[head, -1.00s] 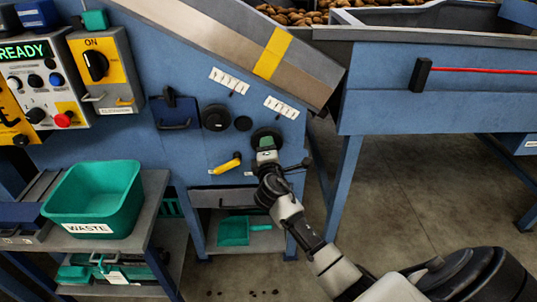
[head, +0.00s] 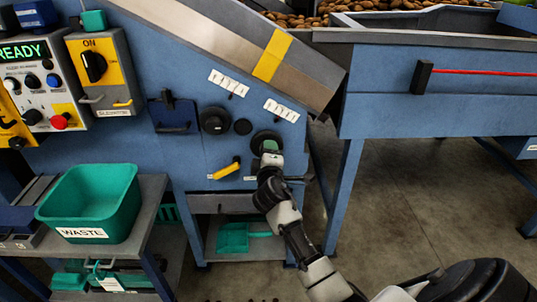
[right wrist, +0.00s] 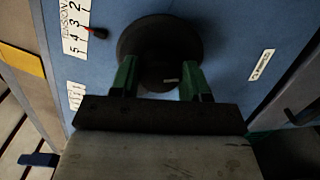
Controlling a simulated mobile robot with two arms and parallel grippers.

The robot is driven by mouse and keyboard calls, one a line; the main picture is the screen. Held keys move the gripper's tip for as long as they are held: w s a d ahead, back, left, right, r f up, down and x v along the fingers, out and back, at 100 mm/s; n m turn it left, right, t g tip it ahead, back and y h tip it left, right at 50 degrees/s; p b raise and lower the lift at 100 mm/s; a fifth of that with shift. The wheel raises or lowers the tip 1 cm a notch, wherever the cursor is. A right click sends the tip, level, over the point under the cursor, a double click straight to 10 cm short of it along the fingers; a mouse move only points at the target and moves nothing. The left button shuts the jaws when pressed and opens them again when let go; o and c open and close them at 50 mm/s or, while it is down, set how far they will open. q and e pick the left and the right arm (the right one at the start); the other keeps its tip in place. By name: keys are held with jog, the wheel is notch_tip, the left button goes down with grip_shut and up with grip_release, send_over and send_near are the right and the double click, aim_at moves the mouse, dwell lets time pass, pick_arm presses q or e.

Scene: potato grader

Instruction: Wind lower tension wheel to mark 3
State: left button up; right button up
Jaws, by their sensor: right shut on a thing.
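The lower tension wheel (head: 264,136) is a dark round handwheel on the blue sloping machine side. It fills the top middle of the right wrist view (right wrist: 160,35). My right gripper (head: 268,148) is on it; in the right wrist view the green fingers (right wrist: 160,82) are shut on its dark hub part. In the head view this scale (head: 281,110) is too small to read. My left gripper is out of view.
Another dark wheel (head: 214,120) with its own scale (head: 229,82) sits up-left. A yellow handle (head: 225,170) is just left of my gripper. A green waste bin (head: 92,205) stands at left; a blue machine leg (head: 343,195) stands at right.

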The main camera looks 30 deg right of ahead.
jog(key=shift+f, duration=0.15)
jog(key=o, duration=0.9)
jog(key=shift+s+a, duration=0.1)
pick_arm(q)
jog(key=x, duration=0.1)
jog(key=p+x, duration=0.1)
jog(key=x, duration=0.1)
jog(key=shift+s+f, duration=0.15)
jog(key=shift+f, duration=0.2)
pick_arm(e)
jog(key=v, duration=1)
jog(key=shift+s+a, duration=0.15)
jog(key=shift+s, duration=0.15)
